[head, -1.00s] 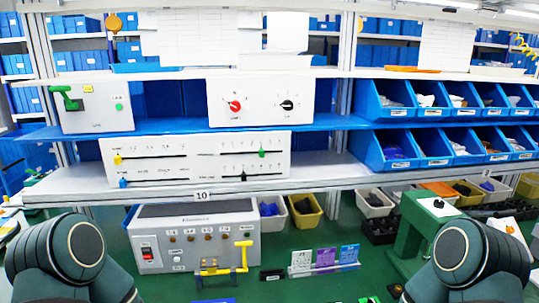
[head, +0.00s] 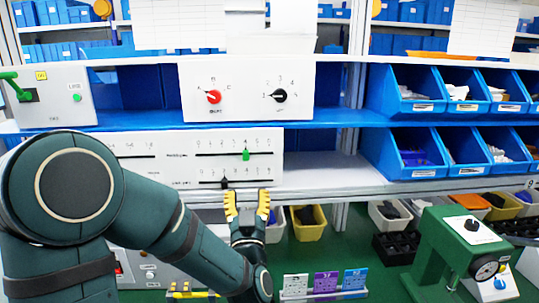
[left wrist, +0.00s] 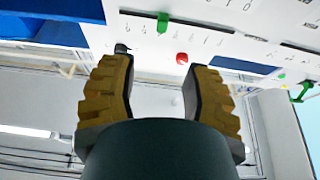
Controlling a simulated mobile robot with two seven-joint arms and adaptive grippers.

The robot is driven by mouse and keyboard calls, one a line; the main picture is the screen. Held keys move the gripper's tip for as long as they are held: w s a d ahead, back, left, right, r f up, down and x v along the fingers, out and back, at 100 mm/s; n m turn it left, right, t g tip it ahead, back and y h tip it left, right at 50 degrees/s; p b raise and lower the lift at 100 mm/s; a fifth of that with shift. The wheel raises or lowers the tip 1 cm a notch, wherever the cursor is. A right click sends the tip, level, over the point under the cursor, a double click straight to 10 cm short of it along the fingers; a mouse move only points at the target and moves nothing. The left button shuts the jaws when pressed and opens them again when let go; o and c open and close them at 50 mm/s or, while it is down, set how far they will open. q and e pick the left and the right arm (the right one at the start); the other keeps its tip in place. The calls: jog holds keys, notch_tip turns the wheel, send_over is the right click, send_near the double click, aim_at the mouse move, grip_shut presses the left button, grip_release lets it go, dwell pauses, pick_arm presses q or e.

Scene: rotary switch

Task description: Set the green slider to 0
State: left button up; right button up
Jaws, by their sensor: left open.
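The green slider (head: 246,154) sits right of the middle of its horizontal slot on the white slider panel (head: 272,168); its scale numbers are too small to read surely. It also shows in the left wrist view (left wrist: 163,22), near the top edge. My left gripper (head: 247,197) is open and empty, with yellow fingertips pointing up, just below and in front of the panel, apart from the green slider. In the left wrist view the two fingers (left wrist: 157,65) stand wide apart. My left arm hides the panel's lower left part. My right gripper is not in view.
A black slider (head: 225,183) is in the slot below the green one, close to my left fingertip. A panel with red (head: 213,97) and black (head: 279,96) rotary knobs stands on the shelf above. Blue bins (head: 402,150) are at right. Shelf space right of the panel is clear.

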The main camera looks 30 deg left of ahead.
aim_at(246, 154)
pick_arm(q)
jog(key=p+x, duration=0.2)
jog(key=x, duration=1.1)
jog(key=shift+w+a, duration=0.2)
jog(key=shift+o, duration=0.2)
jog(key=shift+r, duration=0.1)
grip_shut()
